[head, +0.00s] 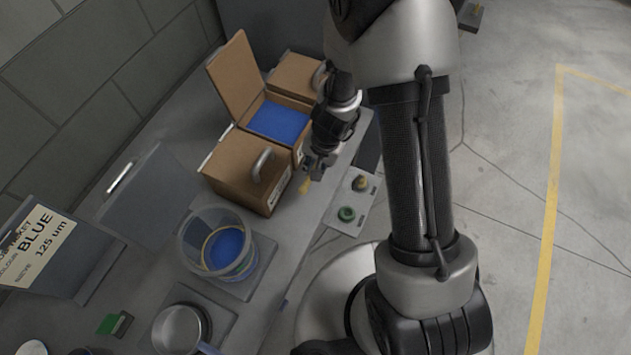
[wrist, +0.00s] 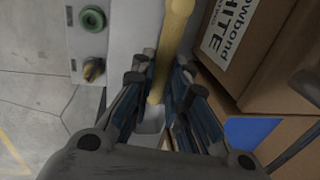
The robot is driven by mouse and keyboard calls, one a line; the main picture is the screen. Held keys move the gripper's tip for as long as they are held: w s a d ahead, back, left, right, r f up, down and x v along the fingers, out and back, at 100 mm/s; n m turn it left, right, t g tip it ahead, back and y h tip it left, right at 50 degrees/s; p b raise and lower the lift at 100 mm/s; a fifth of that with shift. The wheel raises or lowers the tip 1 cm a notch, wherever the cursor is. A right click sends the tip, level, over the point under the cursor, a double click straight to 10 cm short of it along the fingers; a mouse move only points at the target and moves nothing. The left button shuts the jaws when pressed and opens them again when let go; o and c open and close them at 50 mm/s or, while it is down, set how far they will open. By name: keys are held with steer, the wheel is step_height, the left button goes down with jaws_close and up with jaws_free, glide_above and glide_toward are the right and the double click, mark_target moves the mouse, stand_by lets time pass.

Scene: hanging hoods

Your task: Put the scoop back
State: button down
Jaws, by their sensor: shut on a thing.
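My gripper (head: 318,164) is shut on the yellow scoop (head: 305,186), at the right edge of the brown bins. In the wrist view the scoop's yellow handle (wrist: 174,28) runs between the fingertips (wrist: 160,80); its other end is hard to make out. The middle bin (head: 257,98) has its lid up and holds blue powder (head: 279,122). The nearer bin (head: 236,170) is closed, with a grey handle and a label ending in "WHITE" (wrist: 229,38).
A switch box (head: 352,203) with a green button and yellow knob sits beside the bench. A clear tub (head: 200,238) holding blue powder, a metal pan (head: 180,328) and a "BLUE 125 um" ticket (head: 45,240) are at the left. Another closed bin (head: 296,74) stands behind.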

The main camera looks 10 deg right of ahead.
steer(key=shift+f+b, duration=1.9)
steer(key=shift+f, duration=0.8)
steer(key=shift+f, duration=0.1)
steer(key=c, duration=1.6)
jaws_free()
steer(key=shift+o, duration=0.2)
